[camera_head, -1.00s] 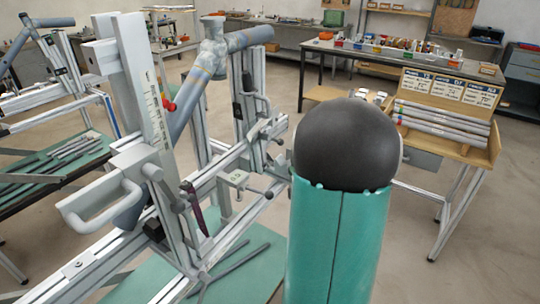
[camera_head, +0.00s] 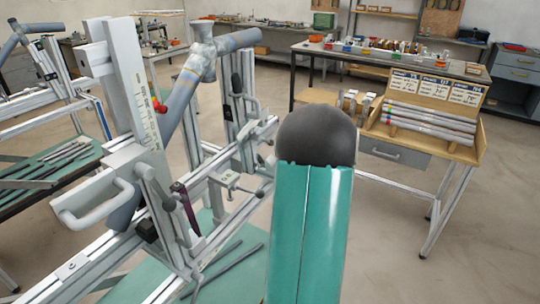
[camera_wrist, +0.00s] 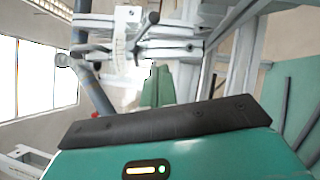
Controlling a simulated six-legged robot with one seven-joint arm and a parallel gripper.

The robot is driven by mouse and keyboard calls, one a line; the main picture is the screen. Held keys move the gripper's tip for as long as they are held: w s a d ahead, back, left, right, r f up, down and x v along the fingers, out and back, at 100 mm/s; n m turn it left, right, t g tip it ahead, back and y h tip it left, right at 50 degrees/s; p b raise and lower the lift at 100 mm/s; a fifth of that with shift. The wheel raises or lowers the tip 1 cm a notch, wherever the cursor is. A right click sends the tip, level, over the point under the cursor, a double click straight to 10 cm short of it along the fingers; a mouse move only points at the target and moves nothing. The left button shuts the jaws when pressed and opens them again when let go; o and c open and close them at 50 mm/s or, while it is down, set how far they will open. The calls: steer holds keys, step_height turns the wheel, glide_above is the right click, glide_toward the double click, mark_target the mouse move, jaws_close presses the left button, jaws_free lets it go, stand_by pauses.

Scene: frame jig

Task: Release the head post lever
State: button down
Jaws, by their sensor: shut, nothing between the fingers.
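The aluminium jig (camera_head: 225,185) holds a blue-grey bicycle frame (camera_head: 180,105). A light post with a printed scale (camera_head: 143,110) stands at its left, with a red knob (camera_head: 160,106) beside it. I cannot tell for certain which is the head post lever. Contact with the jig is not visible. The head view does not show my gripper.
A big grey loop handle (camera_head: 95,205) sticks out at the near left of the jig. Dark rods lie on the green bench (camera_head: 215,262) below. A wooden rack with tubes (camera_head: 425,120) stands at the right. The floor (camera_head: 400,270) at the lower right is clear.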

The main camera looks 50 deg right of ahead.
glide_toward(264, 140)
steer(key=w+d+f, duration=0.2)
steer(key=w+f, duration=0.2)
steer(key=w, duration=0.1)
steer(key=d, duration=0.1)
steer(key=d+r, duration=0.1)
steer(key=w+d, duration=0.1)
steer(key=shift+d+r, duration=0.15)
steer(key=shift+r, duration=0.05)
steer(key=shift+d+r+n+t, duration=0.15)
steer(key=shift+d+n+t, duration=0.15)
steer(key=shift+n, duration=0.4)
steer(key=shift+w+d+r+n+t, duration=0.1)
steer(key=shift+d+r+n+t, duration=0.6)
steer(key=shift+d+r+n, duration=0.3)
steer(key=shift+f, duration=0.1)
stand_by(0.4)
